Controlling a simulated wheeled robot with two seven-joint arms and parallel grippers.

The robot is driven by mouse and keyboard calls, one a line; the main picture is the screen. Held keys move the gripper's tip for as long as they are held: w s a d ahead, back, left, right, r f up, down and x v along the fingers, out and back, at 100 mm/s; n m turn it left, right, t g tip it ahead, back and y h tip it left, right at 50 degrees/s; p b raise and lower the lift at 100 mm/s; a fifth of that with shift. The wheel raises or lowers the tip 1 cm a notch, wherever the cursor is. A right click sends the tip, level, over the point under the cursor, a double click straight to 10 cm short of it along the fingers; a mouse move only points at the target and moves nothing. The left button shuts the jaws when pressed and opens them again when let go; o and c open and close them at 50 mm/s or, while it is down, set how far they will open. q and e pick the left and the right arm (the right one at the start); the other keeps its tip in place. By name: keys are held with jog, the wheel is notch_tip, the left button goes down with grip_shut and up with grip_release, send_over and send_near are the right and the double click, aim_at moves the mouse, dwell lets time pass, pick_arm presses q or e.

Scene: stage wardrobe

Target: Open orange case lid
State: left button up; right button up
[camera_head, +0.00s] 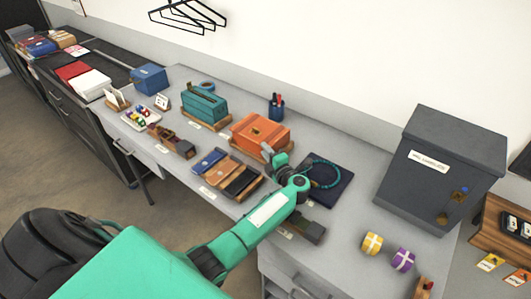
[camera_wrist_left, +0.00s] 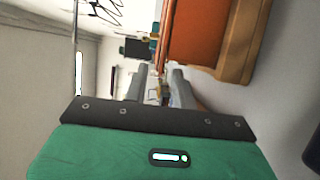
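The orange case (camera_head: 262,131) sits on a wooden base on the grey table, with its lid down. In the left wrist view, the case (camera_wrist_left: 198,32) fills the upper right, with its wooden base along its edge. My left gripper (camera_head: 269,150) is at the front edge of the case in the head view. In the left wrist view, the left gripper (camera_wrist_left: 159,73) has its two fingers apart beside the case, with no clear object held. I cannot tell whether a finger touches the case. My right gripper is not in view.
A teal case (camera_head: 204,104) stands left of the orange one, and a pen cup (camera_head: 276,107) behind it. A dark mat (camera_head: 335,192) with a teal ring lies to the right, partly behind my arm. A dark grey box (camera_head: 440,165) stands farther right. Phone-like items (camera_head: 241,181) lie in front.

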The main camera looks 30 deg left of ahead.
pick_arm(q)
jog(key=shift+w+a, duration=0.15)
jog(key=shift+a, duration=0.15)
grip_shut()
dwell(1.3)
